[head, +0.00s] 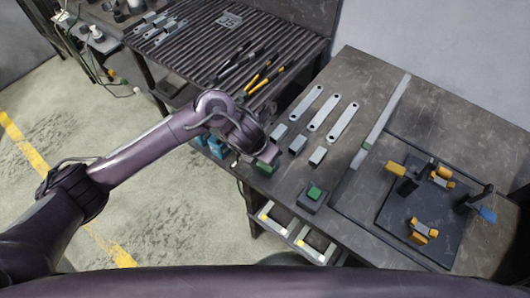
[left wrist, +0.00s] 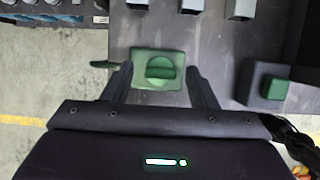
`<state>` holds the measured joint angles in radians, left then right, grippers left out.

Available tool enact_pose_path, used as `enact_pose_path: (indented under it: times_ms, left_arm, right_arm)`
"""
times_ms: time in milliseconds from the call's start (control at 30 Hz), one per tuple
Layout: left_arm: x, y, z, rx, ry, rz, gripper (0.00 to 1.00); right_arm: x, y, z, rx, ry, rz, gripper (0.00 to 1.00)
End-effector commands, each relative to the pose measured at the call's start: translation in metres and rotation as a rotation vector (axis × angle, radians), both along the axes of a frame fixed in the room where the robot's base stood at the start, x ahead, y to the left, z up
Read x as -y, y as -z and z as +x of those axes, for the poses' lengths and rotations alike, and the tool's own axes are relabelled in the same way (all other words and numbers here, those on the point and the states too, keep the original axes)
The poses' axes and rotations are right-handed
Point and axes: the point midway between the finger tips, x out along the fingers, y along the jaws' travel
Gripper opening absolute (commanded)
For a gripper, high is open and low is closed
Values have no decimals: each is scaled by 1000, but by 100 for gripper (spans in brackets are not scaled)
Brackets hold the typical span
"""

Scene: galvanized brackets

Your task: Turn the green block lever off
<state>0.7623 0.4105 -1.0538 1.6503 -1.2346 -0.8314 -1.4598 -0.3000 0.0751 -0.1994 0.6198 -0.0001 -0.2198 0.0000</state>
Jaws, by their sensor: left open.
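The green block (left wrist: 158,55) sits at the front edge of the workbench, with a rounded green knob (left wrist: 160,70) on it. A flat dark green piece (left wrist: 103,64) sticks out to the left, beside the left finger; I cannot tell if it is the lever's handle. In the head view the green block (head: 266,166) is partly hidden by my left gripper (head: 258,154). In the left wrist view my left gripper (left wrist: 159,76) is open, its fingers on either side of the knob, with nothing held. Contact cannot be told. My right gripper is out of view.
A grey box with a green button (head: 314,192) stands to the right. Small metal blocks (head: 298,144) and long galvanized brackets (head: 319,114) lie behind. A dark fixture plate (head: 400,215) with orange clamps is farther right. Trays (head: 283,220) are below the bench edge.

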Motion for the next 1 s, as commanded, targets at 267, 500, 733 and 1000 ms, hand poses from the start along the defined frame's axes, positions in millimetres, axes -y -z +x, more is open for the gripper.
enact_pose_path:
  times_ms: [267,500,733,1000]
  left_arm:
    - [1,3,1,0,-1,0,53]
    - [1,3,1,0,-1,0,25]
    - [1,3,1,1,-3,-1,8]
    - [2,1,1,1,-64,0,8]
  right_arm:
    - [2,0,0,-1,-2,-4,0]
    - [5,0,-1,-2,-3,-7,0]
    - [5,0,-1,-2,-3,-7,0]
    - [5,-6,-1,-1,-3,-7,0]
